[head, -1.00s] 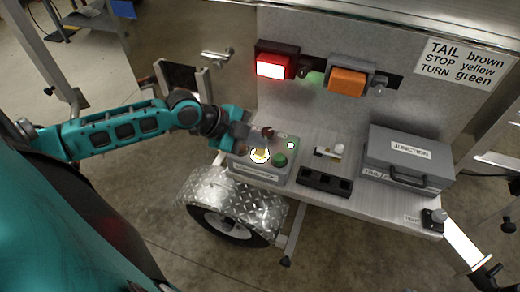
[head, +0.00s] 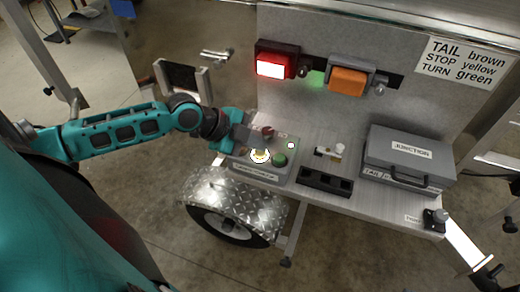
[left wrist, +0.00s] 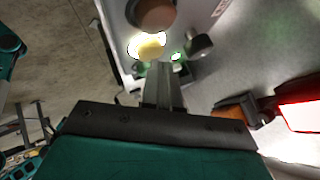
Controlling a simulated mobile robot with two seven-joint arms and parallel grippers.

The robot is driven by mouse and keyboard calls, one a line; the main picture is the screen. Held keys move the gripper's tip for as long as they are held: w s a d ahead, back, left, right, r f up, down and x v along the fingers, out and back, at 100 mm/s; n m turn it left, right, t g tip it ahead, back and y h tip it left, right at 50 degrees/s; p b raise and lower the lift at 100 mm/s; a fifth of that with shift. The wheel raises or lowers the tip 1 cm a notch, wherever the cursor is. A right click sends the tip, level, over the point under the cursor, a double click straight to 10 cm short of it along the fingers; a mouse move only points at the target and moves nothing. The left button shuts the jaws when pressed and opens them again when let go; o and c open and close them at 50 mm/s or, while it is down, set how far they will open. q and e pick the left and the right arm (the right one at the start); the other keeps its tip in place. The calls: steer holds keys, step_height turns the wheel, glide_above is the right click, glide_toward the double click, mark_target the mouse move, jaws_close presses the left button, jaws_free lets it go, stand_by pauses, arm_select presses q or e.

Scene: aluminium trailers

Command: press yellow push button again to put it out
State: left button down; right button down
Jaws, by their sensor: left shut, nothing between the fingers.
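The yellow push button (head: 260,155) sits on the grey control box (head: 262,174), with a bright white glow around it. The button also shows in the left wrist view (left wrist: 150,48), just beyond my fingertips. My left gripper (head: 251,144) is shut and empty, close above the box and beside the button. In the left wrist view its fingers (left wrist: 160,72) point at the yellow button's near edge; I cannot tell whether they touch it. My right gripper is in neither view.
A red-brown knob (head: 267,131) and a green button (head: 279,160) are close to the yellow one. The red lamp (head: 272,68) is lit; the orange lamp (head: 347,82) looks unlit. A black socket block (head: 325,182) and grey junction case (head: 408,155) stand to the right.

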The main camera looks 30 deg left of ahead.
mark_target(256, 153)
arm_select(q)
steer(key=shift+f, duration=0.3)
stand_by(0.4)
steer(key=shift+r+p, duration=0.55)
steer(key=shift+r, duration=0.2)
steer(key=shift+r, duration=0.1)
step_height(256, 153, up, 6)
steer(key=p, duration=0.5)
steer(key=shift+p, duration=0.3)
